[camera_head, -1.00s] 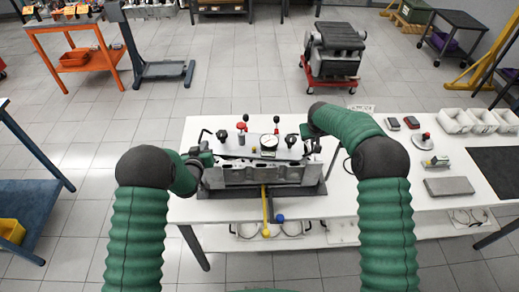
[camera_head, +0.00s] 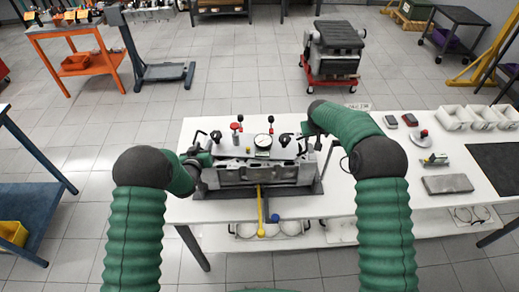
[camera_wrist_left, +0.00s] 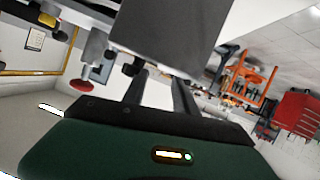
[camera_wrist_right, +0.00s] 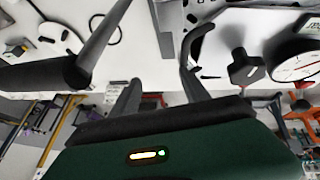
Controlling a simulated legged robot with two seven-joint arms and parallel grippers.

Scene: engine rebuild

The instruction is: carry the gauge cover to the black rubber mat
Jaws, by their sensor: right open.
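The gauge cover (camera_head: 235,156), a pale plate with a round dial, knobs and black end handles, lies over the grey engine part on the bench. Its dial also shows in the right wrist view (camera_wrist_right: 297,66). The black rubber mat (camera_head: 497,160) lies at the bench's right end, cut by the picture edge. My left gripper (camera_head: 203,160) is at the cover's left end; in its wrist view the fingers (camera_wrist_left: 160,85) are apart below a grey block. My right gripper (camera_head: 312,135) is at the right end, its fingers (camera_wrist_right: 162,85) apart beside a black curved handle (camera_wrist_right: 195,50).
A yellow-ended rod (camera_head: 261,215) and a blue ball (camera_head: 275,217) are at the bench front. A red wheeled stand (camera_head: 335,84) is behind.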

